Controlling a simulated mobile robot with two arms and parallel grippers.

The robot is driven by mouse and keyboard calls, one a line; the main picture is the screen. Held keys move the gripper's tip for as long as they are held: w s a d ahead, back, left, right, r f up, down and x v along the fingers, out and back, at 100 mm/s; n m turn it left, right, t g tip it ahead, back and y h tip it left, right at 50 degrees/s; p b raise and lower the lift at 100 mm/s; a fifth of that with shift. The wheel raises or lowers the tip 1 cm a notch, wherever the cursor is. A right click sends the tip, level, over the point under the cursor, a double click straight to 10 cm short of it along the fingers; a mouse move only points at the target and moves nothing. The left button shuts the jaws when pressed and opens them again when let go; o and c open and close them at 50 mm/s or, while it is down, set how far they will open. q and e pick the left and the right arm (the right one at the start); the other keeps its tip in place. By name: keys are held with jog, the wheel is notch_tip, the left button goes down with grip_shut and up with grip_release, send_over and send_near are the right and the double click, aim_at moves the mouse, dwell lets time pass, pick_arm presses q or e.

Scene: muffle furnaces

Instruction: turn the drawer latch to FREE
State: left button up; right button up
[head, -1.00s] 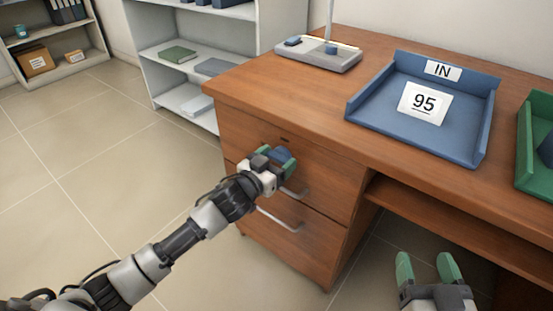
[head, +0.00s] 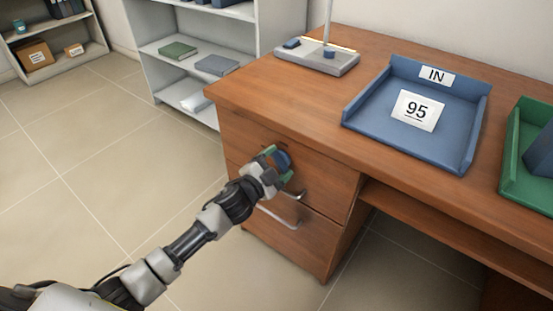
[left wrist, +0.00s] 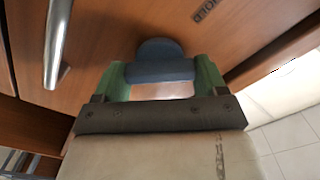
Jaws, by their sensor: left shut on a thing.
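The drawer latch (head: 283,160) is a blue knob on the front of the desk's upper drawer (head: 330,185). In the left wrist view the latch (left wrist: 160,70) has a round base and a bar-shaped grip. My left gripper (head: 278,166) is shut on that bar, with one green finger at each end in the left wrist view. A dark label reading HOLD (left wrist: 206,10) is on the wood to the upper right there. My right gripper is not in view.
A metal drawer handle (left wrist: 56,40) is close beside the latch. The lower drawer's handle (head: 278,217) is below. On the desk stand a blue IN tray (head: 375,125) with a card marked 95, a green tray (head: 512,180) and a stand (head: 315,60). Open floor is at the left.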

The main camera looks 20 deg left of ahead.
pick_arm(q)
jog(key=shift+m, duration=0.5)
jog(key=m, duration=0.3)
jog(key=shift+d+m+p, duration=0.1)
jog(key=shift+m+p, duration=0.2)
jog(key=shift+p, duration=0.1)
jog(key=shift+f+m, duration=0.15)
jog(key=shift+m, duration=1.75)
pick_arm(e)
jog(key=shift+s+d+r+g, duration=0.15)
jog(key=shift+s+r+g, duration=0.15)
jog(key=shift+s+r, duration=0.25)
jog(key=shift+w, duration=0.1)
pick_arm(q)
jog(key=o, duration=0.9)
